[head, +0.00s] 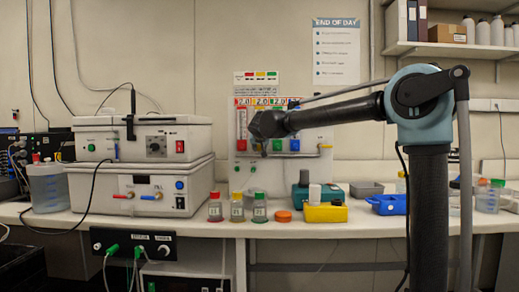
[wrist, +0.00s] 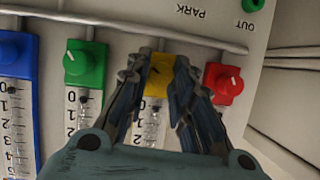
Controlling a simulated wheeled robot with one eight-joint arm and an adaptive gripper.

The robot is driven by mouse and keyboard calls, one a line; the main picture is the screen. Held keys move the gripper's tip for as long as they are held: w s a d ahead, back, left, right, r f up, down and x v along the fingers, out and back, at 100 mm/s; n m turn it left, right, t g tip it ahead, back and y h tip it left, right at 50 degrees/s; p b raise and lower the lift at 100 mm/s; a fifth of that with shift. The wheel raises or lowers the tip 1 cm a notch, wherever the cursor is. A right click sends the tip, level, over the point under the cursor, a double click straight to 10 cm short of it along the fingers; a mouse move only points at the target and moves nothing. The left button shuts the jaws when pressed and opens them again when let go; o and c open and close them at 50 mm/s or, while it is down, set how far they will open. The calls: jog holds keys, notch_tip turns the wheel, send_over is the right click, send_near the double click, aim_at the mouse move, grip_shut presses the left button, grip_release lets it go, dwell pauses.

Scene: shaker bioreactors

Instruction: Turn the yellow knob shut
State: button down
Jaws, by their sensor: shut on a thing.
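The yellow knob (wrist: 159,68) sits on a gas panel in the wrist view, at the top of a yellow flow-tube block with an upside-down scale. My gripper (wrist: 160,80) has one finger on each side of the knob and is shut on it. The fingers cover the knob's sides, and no pointer mark on it can be made out. In the head view my gripper (head: 257,127) is at the front of the panel (head: 240,172), and my arm hides the yellow knob.
In the wrist view a green knob (wrist: 84,61) and a red knob (wrist: 229,82) flank the yellow one closely, with a blue knob (wrist: 10,50) at far left. Several capped bottles and a yellow box (head: 325,213) stand on the bench below.

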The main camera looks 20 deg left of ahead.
jog(key=shift+n+h, duration=0.3)
jog(key=c, duration=1.4)
grip_release()
jog(key=v, duration=1.2)
jog(key=shift+f, duration=0.1)
